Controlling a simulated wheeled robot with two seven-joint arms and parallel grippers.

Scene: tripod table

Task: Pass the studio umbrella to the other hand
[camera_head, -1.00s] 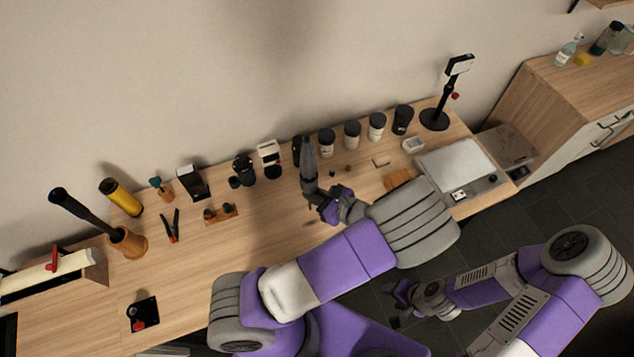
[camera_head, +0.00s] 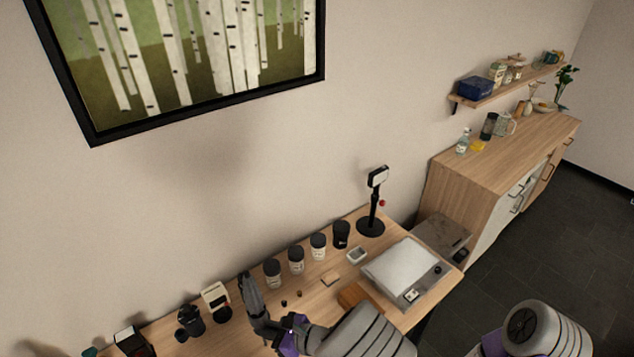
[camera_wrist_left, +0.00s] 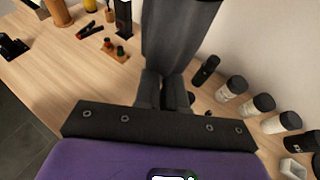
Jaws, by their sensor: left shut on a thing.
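The studio umbrella (camera_head: 251,293) is a folded dark grey roll. It stands up from my left gripper (camera_head: 268,326) above the table's front part in the head view. In the left wrist view the umbrella (camera_wrist_left: 178,40) fills the top middle, and the two dark fingers of my left gripper (camera_wrist_left: 164,92) are closed on its lower end. The umbrella's lower tip is hidden. Part of my right arm shows at the lower right of the head view, but my right gripper is outside the picture.
Lidded cups (camera_head: 296,260) stand in a row along the back of the table, close behind the umbrella. A black stand (camera_head: 372,224) and a flat grey-white device (camera_head: 402,268) occupy the right end. A wooden cabinet (camera_head: 500,165) stands beyond.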

